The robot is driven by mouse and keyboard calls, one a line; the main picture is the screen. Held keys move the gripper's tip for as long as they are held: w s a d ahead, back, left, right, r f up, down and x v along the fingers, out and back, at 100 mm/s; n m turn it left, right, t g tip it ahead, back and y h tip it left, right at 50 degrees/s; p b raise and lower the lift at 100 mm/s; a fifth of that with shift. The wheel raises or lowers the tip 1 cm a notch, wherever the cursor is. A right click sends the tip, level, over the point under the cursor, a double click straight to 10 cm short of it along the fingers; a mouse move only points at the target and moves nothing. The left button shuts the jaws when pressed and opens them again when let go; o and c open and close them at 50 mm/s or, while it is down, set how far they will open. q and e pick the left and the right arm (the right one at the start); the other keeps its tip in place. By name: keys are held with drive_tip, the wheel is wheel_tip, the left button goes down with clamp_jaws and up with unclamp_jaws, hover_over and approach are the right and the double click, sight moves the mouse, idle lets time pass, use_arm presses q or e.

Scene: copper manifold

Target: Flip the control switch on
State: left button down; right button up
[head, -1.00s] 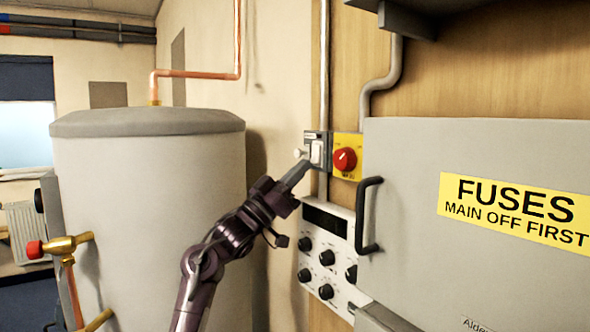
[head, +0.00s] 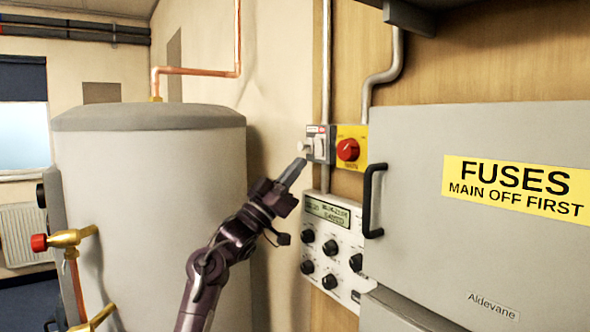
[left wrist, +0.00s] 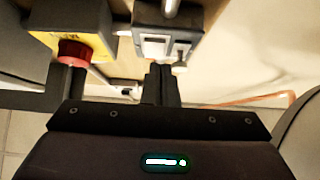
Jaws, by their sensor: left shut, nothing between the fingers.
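The control switch (head: 320,145) is a small grey box with a white rocker, mounted on the wall left of the yellow box with a red knob. My right gripper is not in view.
The yellow box with red knob (head: 348,148) is close to the right of the switch. Below is a control panel (head: 330,245) with a lit display and several black knobs. A grey fuse cabinet (head: 480,255) with a black handle fills the right. A large tank (head: 150,210) stands left.

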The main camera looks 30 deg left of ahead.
use_arm(q)
drive_tip(key=f+b+v, duration=0.1)
drive_tip(key=b+v, duration=0.4)
drive_tip(key=v, duration=0.5)
drive_tip(key=shift+w, duration=0.3)
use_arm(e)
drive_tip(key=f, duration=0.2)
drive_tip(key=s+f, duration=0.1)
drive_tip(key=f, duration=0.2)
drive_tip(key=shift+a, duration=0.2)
